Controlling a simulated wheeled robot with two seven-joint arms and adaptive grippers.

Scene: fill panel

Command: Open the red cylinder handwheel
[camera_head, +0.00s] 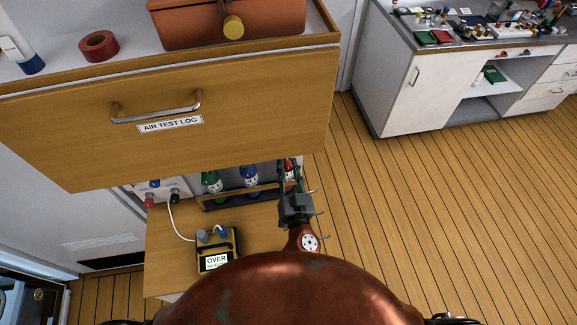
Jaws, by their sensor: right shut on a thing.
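The red cylinder (291,168) stands at the right end of a rack under the wooden drawer, and only a small part of it shows. My right gripper (288,172) reaches in from below, with its fingers on either side of the red cylinder's top. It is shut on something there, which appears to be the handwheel. The handwheel itself is hidden by the fingers, so how far it is turned cannot be told. A green cylinder (212,182) and a blue cylinder (249,178) stand to the left in the same rack. My left gripper is not in view.
The drawer (230,100), labelled AIR TEST LOG, hangs out close above the cylinders. A yellow-black meter (217,250) reading OVER sits on the lower wooden shelf (168,262), its white cable running up to a panel box. Open plank floor (400,220) lies to the right.

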